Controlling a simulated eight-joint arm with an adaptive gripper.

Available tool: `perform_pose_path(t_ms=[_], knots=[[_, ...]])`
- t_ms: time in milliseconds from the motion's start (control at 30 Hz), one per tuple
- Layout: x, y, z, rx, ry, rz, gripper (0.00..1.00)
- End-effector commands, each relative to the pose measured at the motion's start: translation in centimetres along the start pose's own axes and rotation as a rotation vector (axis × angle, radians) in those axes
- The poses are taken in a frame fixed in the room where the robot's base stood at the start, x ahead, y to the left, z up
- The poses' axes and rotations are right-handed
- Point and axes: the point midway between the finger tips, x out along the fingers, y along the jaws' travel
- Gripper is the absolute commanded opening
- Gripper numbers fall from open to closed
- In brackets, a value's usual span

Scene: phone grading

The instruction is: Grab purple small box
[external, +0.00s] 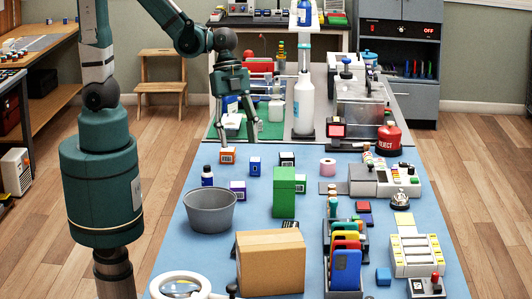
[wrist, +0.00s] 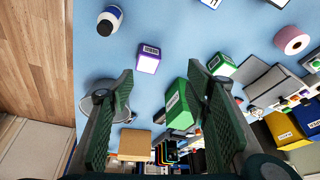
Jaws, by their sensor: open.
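A small purple box (external: 238,187) with a white label stands on the blue mat, right of the grey bowl. In the wrist view the purple box (wrist: 148,60) lies above the gap between my fingers, apart from both. My gripper (external: 237,137) is open and empty, pointing down beyond the purple box and above table level. In the wrist view its two green fingers (wrist: 160,80) are spread wide.
The grey bowl (external: 209,212) and a dark bottle (external: 207,176) stand left of the purple box. A tall green box (external: 284,197) stands to its right. Orange (external: 227,155) and blue (external: 254,164) boxes sit farther back. A cardboard box (external: 270,265) stands in front.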

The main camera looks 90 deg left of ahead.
Motion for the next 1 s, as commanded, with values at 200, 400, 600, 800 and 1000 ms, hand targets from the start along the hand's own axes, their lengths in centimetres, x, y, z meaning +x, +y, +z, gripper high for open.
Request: perform_pose_path(t_ms=[200, 400, 600, 800, 1000], knots=[[3.4, 0.7, -0.6, 0.143, 0.014, 0.071, 0.48], [5.6, 1.3, -0.8, 0.243, 0.029, 0.117, 0.48], [6.4, 1.6, -0.9, 0.284, 0.036, 0.137, 0.48], [6.4, 1.6, -0.9, 0.287, 0.037, 0.138, 0.48], [6.5, 1.6, -0.9, 0.287, 0.037, 0.138, 0.48]])
